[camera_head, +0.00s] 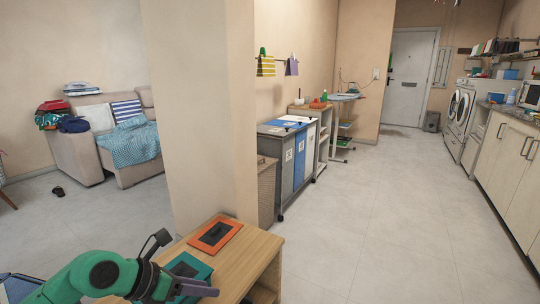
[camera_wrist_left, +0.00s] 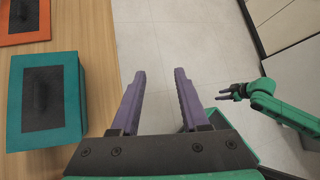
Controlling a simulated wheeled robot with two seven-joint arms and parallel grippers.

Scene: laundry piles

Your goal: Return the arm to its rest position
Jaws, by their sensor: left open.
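My left gripper (camera_head: 185,265) is above the near end of a wooden table, beside a teal block with a dark top (camera_head: 190,266). In the left wrist view its two purple fingers (camera_wrist_left: 158,82) are apart with nothing between them, over pale floor tiles just past the table edge. The teal block also shows there (camera_wrist_left: 64,100), to the left of the fingers and apart from them. My right gripper (camera_wrist_left: 232,91) shows in the left wrist view at the right, small, with its fingers apart and nothing seen in them. It is not seen in the head view.
The wooden table (camera_head: 258,250) also holds an orange panel with a dark centre (camera_head: 215,234). A wall pillar (camera_head: 200,120) stands just behind the table. Sorting bins (camera_head: 285,160) and a wicker hamper (camera_head: 267,190) stand beyond. The tiled floor (camera_head: 370,225) to the right is clear.

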